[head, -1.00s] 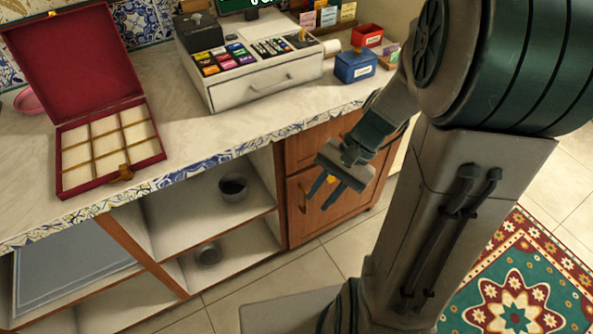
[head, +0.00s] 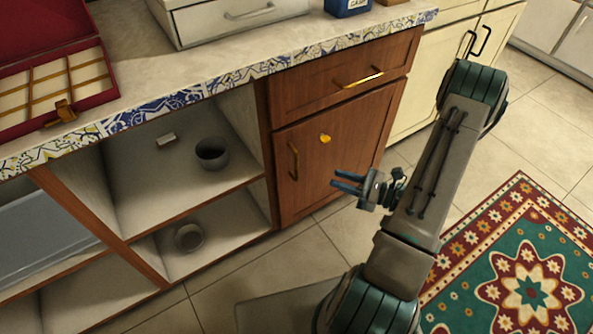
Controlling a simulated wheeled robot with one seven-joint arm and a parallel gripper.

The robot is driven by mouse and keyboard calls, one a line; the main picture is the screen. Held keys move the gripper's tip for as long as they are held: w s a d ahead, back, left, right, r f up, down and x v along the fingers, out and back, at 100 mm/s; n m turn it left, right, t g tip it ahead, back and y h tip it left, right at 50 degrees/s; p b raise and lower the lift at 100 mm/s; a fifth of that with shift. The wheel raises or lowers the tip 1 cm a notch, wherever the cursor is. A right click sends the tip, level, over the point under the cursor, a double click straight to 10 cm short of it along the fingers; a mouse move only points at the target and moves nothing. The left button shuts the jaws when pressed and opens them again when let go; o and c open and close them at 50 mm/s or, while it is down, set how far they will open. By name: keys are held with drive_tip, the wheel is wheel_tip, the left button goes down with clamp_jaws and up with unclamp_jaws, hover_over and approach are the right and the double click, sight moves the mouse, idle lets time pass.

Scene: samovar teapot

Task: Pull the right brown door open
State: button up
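The right brown door (head: 345,145) is the wooden cabinet door under the counter, below a brown drawer. It is shut. Its upright brass handle (head: 293,160) is near the door's left edge. A small yellow piece (head: 325,139) shows on the door's upper middle. My gripper (head: 338,181) is in front of the door's lower right part, with its two blue fingers pointing left towards the handle side. The fingers are apart with nothing between them. The gripper is to the right of the handle and clear of it.
Open shelves (head: 190,195) with a dark pot (head: 212,153) and another small pot (head: 189,238) are left of the door. The brown drawer (head: 345,75) above has a brass handle. A patterned rug (head: 530,285) lies at right.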

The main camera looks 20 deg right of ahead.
drive_tip(key=b, duration=0.3)
hover_over(297, 178)
drive_tip(key=shift+w, duration=0.35)
clamp_jaws()
